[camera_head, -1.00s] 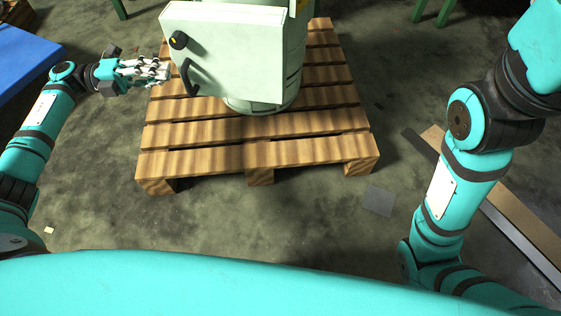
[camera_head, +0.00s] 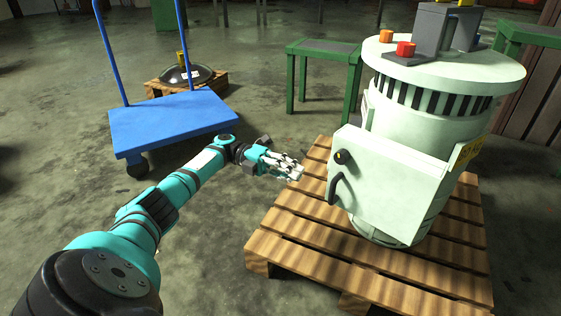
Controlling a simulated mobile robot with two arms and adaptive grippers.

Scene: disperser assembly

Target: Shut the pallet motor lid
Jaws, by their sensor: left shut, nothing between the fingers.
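The pale green motor (camera_head: 400,212) stands upright on a wooden pallet (camera_head: 300,258) at the right of the head view. Its box lid (camera_head: 392,185) is a flat panel on the motor's front, with a black knob (camera_head: 343,157) and a black handle (camera_head: 334,188) near its left edge. I cannot tell from this angle whether the lid sits flush. My left gripper (camera_head: 298,170) is shut and empty, just left of the lid's left edge, with a small gap seen between them. My right gripper is out of view.
A blue cart (camera_head: 170,122) stands at the left. Behind it a dark domed part (camera_head: 187,75) lies on a small pallet. A green table (camera_head: 322,48) stands behind the motor. The floor between cart and pallet is clear.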

